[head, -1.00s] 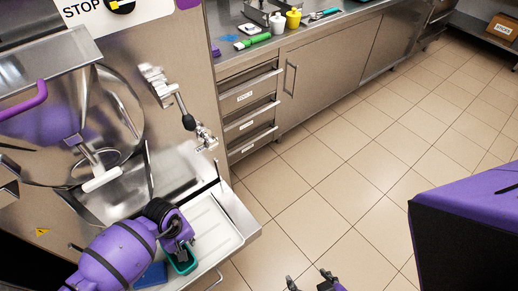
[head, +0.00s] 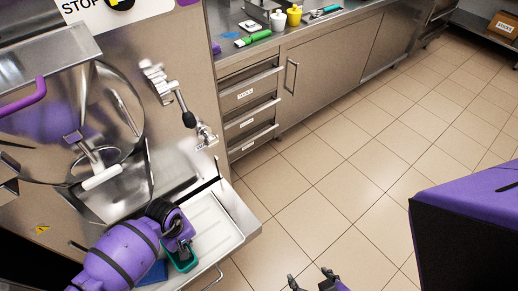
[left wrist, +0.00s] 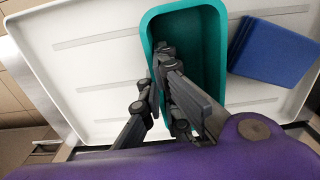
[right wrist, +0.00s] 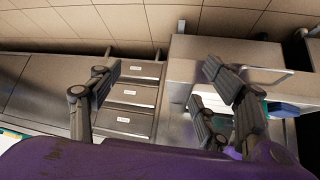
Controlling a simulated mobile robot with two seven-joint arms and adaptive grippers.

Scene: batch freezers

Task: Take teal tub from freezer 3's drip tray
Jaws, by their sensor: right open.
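The teal tub (head: 186,263) sits on the white drip tray (head: 210,222) of the freezer at the left. In the left wrist view the open-topped tub (left wrist: 205,42) looks empty. My left gripper (head: 182,246) is at the tub's near rim. In the left wrist view its fingers (left wrist: 155,82) are close together with the tub's side wall between them, one inside and one outside. The exact contact is partly hidden by the fingers. My right gripper (head: 310,281) is open and empty, low over the floor, with its fingers wide apart in the right wrist view (right wrist: 160,76).
A blue folded item (left wrist: 275,52) lies on the tray beside the tub. The freezer's spout lever (head: 186,112) stands out above the tray. A counter with drawers (head: 250,93) holds bottles and a green-handled tool (head: 253,38). The tiled floor (head: 350,170) is clear.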

